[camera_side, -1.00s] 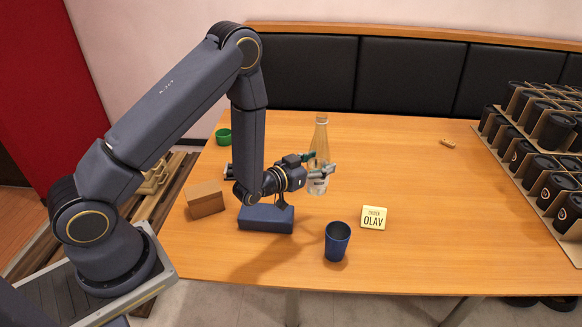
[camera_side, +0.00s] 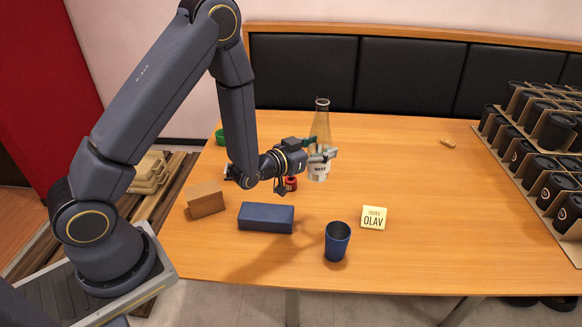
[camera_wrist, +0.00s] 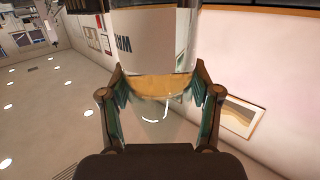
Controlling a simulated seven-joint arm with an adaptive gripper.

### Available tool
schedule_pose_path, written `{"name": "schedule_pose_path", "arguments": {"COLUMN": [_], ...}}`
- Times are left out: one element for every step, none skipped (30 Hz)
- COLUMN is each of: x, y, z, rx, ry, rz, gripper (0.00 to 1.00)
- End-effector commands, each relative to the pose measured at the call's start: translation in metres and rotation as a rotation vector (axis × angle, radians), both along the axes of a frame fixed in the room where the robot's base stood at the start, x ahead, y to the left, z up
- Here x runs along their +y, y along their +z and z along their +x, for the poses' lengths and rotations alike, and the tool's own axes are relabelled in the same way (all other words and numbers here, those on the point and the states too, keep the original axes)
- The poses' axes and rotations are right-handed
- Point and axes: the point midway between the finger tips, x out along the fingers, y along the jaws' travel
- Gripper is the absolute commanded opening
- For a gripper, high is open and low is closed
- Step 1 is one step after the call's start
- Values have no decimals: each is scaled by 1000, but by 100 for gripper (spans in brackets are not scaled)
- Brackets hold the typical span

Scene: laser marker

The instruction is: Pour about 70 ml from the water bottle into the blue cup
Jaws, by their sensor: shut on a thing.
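The water bottle (camera_side: 321,129) is clear, with a narrow neck and a white label lettered in black. It looks about upright in the side view. Whether the bottle's base touches the table is hard to tell. The blue cup (camera_side: 337,243) stands upright near the table's front edge, to the right of and nearer than my gripper. Its inside looks dark and its contents cannot be made out.
A dark blue box (camera_side: 266,218) and a brown box (camera_side: 206,199) lie left of the cup. A small red object (camera_side: 291,184) sits below my gripper. Racks of black cups (camera_side: 545,150) fill the right side.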

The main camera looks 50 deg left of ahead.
Motion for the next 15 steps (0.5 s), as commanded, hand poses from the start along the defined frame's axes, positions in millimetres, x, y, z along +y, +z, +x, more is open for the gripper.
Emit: {"name": "schedule_pose_path", "arguments": {"x": [-1,-5,-9,-11,-14,-18,-21,-26,-32,-36,-40,-47,-53,-59,-67], "y": [4,2,0,-1,-2,-3,-4,-5,-6,-7,-8,-9,-10,-12,-13], "z": [0,-1,-3,-4,-5,-7,-8,-9,-12,-13,-15,-19,-21,-24,-29], "rx": [-4,-2,-1,-1,0,0,-1,-1,-1,-1,-1,-1,-1,0,0], "ry": [-5,-18,-32,-44,-55,-69,-81,-98,-119,-135,-151,-178,-201,-223,-255], "rz": [0,-1,0,1,1,0,-1,-2,-1,0,-2,-2,-1,-2,-3], "gripper": [0,0,0,0,0,0,0,0,0,0,0,0,0,0,0]}}
